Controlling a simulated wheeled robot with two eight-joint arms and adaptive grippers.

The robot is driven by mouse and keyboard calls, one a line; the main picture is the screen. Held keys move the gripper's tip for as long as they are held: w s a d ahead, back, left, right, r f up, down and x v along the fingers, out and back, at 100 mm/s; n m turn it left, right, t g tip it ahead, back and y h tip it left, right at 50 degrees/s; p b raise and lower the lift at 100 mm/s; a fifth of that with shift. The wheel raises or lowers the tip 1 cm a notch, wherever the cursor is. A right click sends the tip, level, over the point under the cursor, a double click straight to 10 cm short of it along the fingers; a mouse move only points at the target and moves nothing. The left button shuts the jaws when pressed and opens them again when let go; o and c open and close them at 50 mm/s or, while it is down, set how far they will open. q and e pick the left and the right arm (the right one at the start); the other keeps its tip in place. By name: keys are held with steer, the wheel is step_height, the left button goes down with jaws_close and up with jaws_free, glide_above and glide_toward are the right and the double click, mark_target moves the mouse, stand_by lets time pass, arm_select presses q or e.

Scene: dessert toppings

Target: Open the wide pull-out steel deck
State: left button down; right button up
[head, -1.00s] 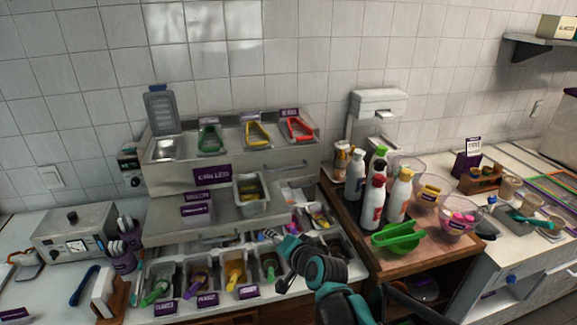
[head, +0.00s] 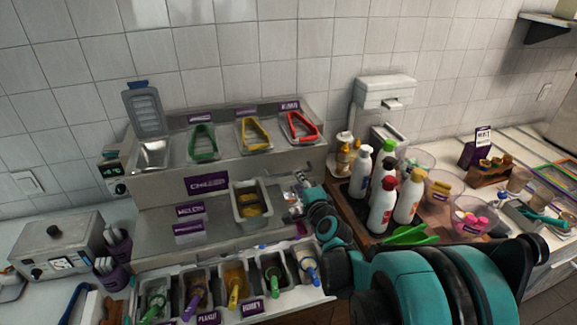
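The tiered steel topping station stands against the tiled wall. Its upper steel front (head: 155,190) carries a purple label reading like "CHILLED" (head: 207,184). A wide steel deck (head: 160,236) juts out below that front and bears a steel tub (head: 251,203) with yellow-brown contents. My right gripper (head: 296,198) is at the right end of the upper front, above the right part of the deck. Its fingers are small and partly merge with the steel behind; I cannot tell whether they touch a handle or are closed. My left gripper is out of view.
Several tubs with coloured scoops, including a yellow one (head: 235,285), line the lower front. Green (head: 203,142), yellow (head: 254,133) and red (head: 300,128) tongs lie on top.

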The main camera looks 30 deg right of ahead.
steer(key=b+x, duration=0.1)
steer(key=x, duration=0.6)
jaws_close()
steer(key=shift+a, duration=0.1)
